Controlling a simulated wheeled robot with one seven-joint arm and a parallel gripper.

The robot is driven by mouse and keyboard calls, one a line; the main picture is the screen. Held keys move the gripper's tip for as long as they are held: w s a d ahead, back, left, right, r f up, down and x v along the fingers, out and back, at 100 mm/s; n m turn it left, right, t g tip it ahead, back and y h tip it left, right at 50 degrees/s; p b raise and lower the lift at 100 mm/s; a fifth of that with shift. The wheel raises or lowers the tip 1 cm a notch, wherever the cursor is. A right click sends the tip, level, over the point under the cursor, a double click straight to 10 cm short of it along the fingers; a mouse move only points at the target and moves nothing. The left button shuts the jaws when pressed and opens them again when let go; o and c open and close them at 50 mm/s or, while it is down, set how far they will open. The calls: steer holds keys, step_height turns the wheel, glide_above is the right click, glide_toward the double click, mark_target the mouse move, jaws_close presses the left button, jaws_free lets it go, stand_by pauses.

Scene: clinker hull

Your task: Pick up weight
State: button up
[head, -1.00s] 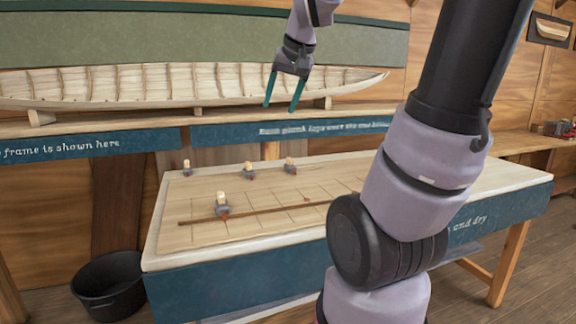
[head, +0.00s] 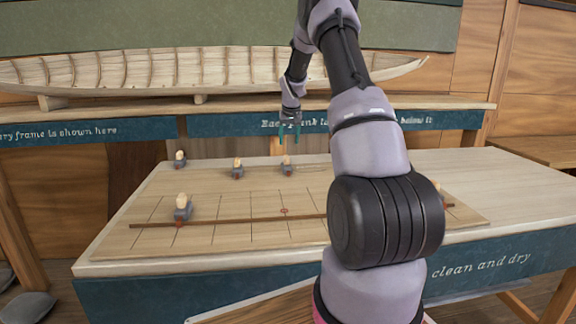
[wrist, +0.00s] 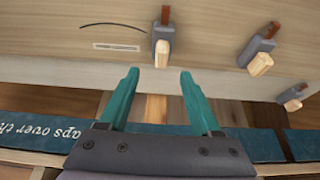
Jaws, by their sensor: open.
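Several small grey weights with pale wooden knobs and reddish-brown tabs stand on the gridded board on the table. One weight (head: 287,167) is at the board's back edge, just below my open, empty gripper (head: 290,133). Others are a weight (head: 237,170) to its left, a weight (head: 180,161) at the back left corner, and a front weight (head: 182,211) by the long brown strip. In the wrist view the nearest weight (wrist: 162,43) lies just beyond the gap between my teal fingertips (wrist: 158,76), apart from them. Two more weights (wrist: 258,50) (wrist: 291,97) show at right.
The long brown strip (head: 255,219) lies across the board (head: 225,240). A pale clinker hull model (head: 150,72) rests on a shelf behind the table, close behind my gripper. The table's right part (head: 510,185) is clear. My arm hides part of the board.

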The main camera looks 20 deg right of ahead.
mark_target(287, 157)
steer(key=x, duration=0.5)
steer(key=shift+w+d+f, duration=0.15)
steer(key=shift+w+f, duration=0.05)
steer(key=shift+f, duration=0.05)
steer(key=shift+w+x, duration=0.15)
steer(key=shift+x, duration=1.15)
steer(key=shift+w+x, duration=0.1)
steer(key=shift+x, duration=1.2)
steer(key=shift+r, duration=0.1)
jaws_close()
steer(key=shift+w, duration=0.1)
